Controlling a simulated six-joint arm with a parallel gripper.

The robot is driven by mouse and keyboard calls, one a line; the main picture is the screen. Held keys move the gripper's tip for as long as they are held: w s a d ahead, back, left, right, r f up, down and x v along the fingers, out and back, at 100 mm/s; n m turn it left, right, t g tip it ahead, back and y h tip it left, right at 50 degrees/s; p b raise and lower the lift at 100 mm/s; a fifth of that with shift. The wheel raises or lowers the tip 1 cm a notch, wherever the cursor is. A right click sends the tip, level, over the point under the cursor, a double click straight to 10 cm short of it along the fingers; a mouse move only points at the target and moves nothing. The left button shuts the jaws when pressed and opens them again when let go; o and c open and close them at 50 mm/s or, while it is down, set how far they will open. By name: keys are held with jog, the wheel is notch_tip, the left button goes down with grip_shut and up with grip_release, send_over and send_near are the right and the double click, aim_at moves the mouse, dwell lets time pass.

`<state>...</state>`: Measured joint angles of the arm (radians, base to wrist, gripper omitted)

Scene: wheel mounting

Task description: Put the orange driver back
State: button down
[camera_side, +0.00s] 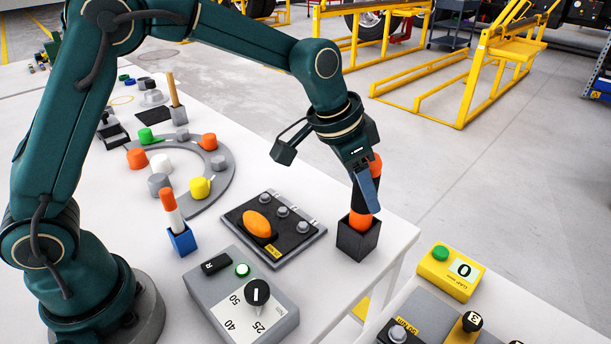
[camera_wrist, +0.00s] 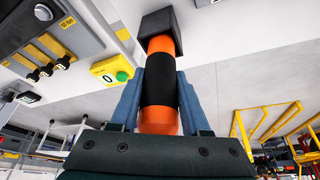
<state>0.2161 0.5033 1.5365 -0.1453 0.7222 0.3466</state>
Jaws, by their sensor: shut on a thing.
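The orange driver (camera_side: 360,221), orange with a wide black band, stands roughly upright at the black square holder (camera_side: 357,241) near the table's right corner. My gripper (camera_side: 364,192) comes down from above and is shut on the driver's handle. In the wrist view the gripper (camera_wrist: 160,78) has one blue finger on each side of the black band of the driver (camera_wrist: 160,85). The driver's far orange end meets the mouth of the holder (camera_wrist: 168,21). How deep it sits inside is hidden.
A dark panel with an orange oval knob (camera_side: 257,224) lies left of the holder. A grey dial box (camera_side: 240,297) is in front. An orange-and-white tool stands in a blue holder (camera_side: 182,240). A yellow box with a green button (camera_side: 450,272) is to the right, beyond the table edge.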

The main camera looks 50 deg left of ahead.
jog(key=shift+f, duration=0.1)
jog(key=shift+c, duration=1.9)
grip_release()
jog(key=v, duration=1.1)
jog(key=s+a+f+n+y, duration=0.1)
jog(key=s+a, duration=0.3)
jog(key=s, duration=0.5)
jog(key=s+a+f+n+t+y, duration=0.1)
jog(key=s+a+f+n, duration=0.2)
jog(key=s, duration=0.5)
jog(key=shift+s+a+f+n+t, duration=0.3)
jog(key=shift+s+a+f+n, duration=0.1)
jog(key=shift+a+n, duration=0.35)
